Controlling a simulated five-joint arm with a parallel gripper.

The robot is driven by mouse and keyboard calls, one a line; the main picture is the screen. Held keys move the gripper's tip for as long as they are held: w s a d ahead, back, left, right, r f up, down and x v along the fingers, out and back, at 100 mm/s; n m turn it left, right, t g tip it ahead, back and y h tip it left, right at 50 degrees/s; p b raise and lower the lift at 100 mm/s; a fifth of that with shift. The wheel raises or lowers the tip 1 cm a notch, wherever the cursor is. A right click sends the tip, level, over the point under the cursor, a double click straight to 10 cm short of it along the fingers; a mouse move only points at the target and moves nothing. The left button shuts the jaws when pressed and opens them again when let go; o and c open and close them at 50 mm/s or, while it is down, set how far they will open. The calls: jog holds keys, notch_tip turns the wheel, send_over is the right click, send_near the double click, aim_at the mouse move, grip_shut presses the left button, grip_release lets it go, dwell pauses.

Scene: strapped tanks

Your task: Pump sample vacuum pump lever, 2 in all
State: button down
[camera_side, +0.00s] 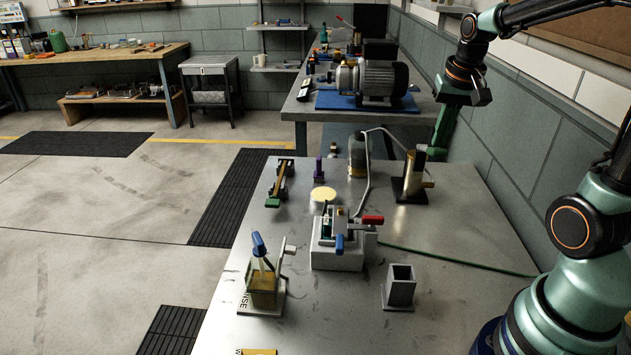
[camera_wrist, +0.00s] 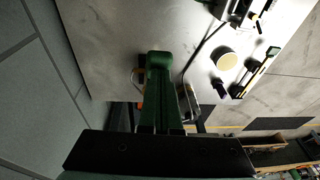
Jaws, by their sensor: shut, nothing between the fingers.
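A grey block-shaped device (camera_side: 338,252) stands mid-table in the side view, with a red-handled lever (camera_side: 372,219) pointing right and a blue handle (camera_side: 339,243) at its front. A grey hose (camera_side: 367,180) links it to a glass bottle (camera_side: 357,157) behind. I cannot tell for sure which handle is the sample vacuum pump lever. My gripper (camera_side: 438,150) is shut and empty, pointing down near a brass cylinder (camera_side: 411,172) at the table's back right, apart from the red lever. In the wrist view my gripper (camera_wrist: 159,58) shows closed green fingers, which hide part of the table's edge.
A small tank with a blue handle (camera_side: 258,244) stands at the front left. A grey open box (camera_side: 400,286) stands at the front right. A pale disc (camera_side: 323,194) and a green-ended tool (camera_side: 279,184) lie behind. A green cable (camera_side: 450,260) crosses the right side.

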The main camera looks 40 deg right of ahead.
jog(key=shift+w+d+r, duration=0.15)
jog(key=shift+r, duration=0.4)
jog(key=shift+w+d+r, duration=0.15)
jog(key=shift+r, duration=0.4)
jog(key=shift+w+d+r, duration=0.25)
jog(key=shift+r, duration=0.25)
jog(key=s+a+r, duration=0.3)
jog(key=s+a, duration=0.1)
jog(key=shift+r, duration=0.35)
jog(key=shift+s+a, duration=0.1)
jog(key=shift+a, duration=0.1)
jog(key=s+a+f+n+t+y, duration=0.1)
jog(key=a+f+n+t, duration=0.2)
jog(key=a+n, duration=0.6)
jog(key=a+f, duration=0.1)
jog(key=a, duration=0.3)
jog(key=shift+a+f, duration=0.35)
jog(key=shift+a, duration=0.05)
